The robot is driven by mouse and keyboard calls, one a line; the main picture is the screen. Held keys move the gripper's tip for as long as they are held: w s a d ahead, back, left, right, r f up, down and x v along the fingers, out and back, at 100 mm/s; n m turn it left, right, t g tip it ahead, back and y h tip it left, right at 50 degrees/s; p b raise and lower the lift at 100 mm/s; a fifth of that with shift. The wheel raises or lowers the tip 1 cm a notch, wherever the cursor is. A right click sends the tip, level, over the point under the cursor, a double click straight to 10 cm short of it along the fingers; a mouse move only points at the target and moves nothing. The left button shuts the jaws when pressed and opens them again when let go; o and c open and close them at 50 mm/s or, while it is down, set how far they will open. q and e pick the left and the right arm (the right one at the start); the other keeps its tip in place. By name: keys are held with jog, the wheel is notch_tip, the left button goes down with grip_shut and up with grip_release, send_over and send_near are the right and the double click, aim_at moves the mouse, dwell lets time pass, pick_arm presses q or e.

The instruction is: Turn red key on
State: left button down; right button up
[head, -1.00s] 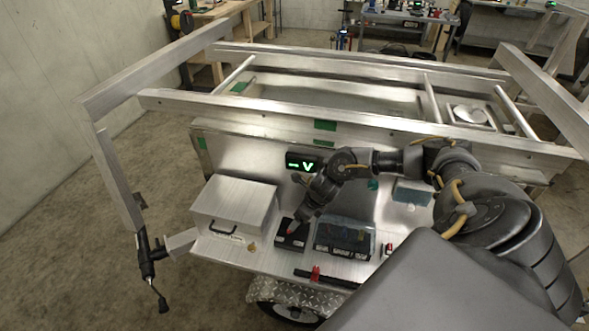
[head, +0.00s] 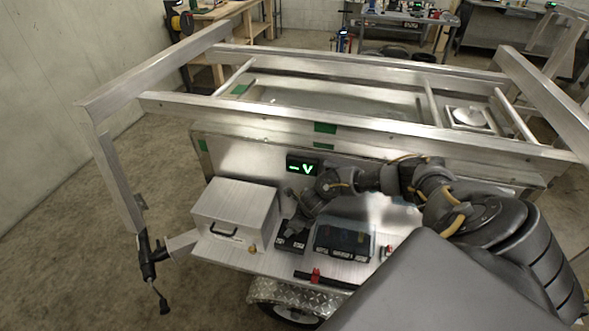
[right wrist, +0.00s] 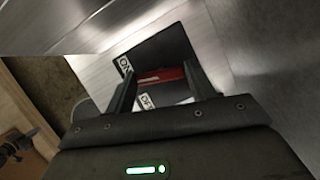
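The black switch box (head: 290,243) sits on the trailer's front shelf, between the metal case and a clear-lidded battery box. In the right wrist view the red key (right wrist: 160,77) lies across the switch's black face, with an ON label (right wrist: 125,66) at its left and an OFF label (right wrist: 148,102) below, partly covered. My right gripper (right wrist: 163,90) is open, its two fingers on either side of the red key; whether they touch it I cannot tell. In the head view my right gripper (head: 297,226) hides the key. My left gripper is not in view.
The metal case (head: 236,212) with a black handle stands left of the switch. The battery box (head: 343,240) is close on its right. A display (head: 304,166) glows green with "– V" on the panel behind. Aluminium rails (head: 330,120) run above the panel.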

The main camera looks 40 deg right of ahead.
jog(key=c, duration=0.4)
jog(key=m+h+p, duration=0.1)
jog(key=m, duration=0.3)
jog(key=shift+a+r, duration=0.1)
jog(key=shift+m+h+p, duration=0.4)
jog(key=shift+m+h, duration=0.2)
jog(key=shift+m, duration=0.2)
jog(key=o, duration=1)
jog(key=shift+c, duration=0.2)
